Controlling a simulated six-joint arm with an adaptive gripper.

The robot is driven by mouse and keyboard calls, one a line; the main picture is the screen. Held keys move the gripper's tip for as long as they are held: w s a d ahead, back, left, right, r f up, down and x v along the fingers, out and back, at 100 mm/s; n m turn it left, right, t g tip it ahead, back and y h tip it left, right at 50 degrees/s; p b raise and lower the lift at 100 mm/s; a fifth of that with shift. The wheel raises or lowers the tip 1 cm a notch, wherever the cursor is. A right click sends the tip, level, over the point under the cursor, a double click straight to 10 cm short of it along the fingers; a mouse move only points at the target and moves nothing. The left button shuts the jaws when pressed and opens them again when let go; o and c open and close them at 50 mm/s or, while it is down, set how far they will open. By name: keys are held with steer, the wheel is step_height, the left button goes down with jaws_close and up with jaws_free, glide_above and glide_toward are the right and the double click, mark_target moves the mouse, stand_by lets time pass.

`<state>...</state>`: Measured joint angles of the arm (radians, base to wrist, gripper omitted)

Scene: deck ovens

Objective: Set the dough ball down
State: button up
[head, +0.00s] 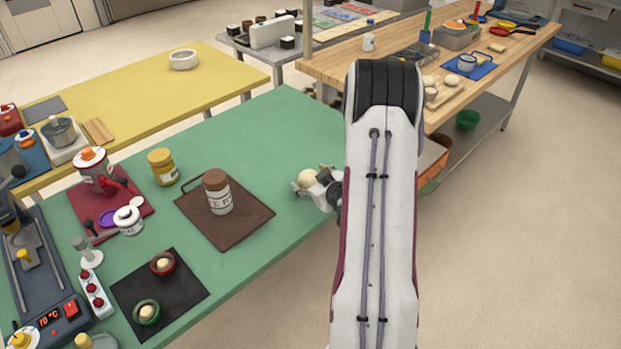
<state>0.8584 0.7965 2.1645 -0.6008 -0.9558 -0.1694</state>
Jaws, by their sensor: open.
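A pale dough ball (308,179) is at the right part of the green table (262,140), near its right edge. My gripper (309,184) is open around it, with fingers at the ball's left and right. I cannot tell whether the fingers touch the ball, or whether it rests on the green top. My arm hides the table's right corner and part of the gripper.
A brown board (252,218) with a brown-lidded jar (217,192) lies left of my gripper. A black mat (185,282) holds a red bowl (163,264) and a green bowl (147,312). More pale balls (452,80) sit on the wooden bench (400,67). Green surface behind my gripper is clear.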

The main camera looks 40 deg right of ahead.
steer(key=shift+r, duration=0.15)
steer(key=shift+v, duration=6)
steer(key=a+r+g, duration=0.4)
steer(key=a+r, duration=1)
steer(key=a, duration=0.1)
steer(key=s+a+r+g+y, duration=0.1)
steer(key=s+a+r+y, duration=0.1)
steer(key=s+a, duration=0.6)
steer(key=s+a+r+g+y, duration=0.1)
steer(key=s+a+r, duration=0.2)
steer(key=s+a, duration=0.5)
steer(key=a, duration=0.4)
steer(key=shift+s+r+y, duration=0.2)
steer(key=shift+s+y, duration=0.15)
steer(key=shift+y, duration=0.05)
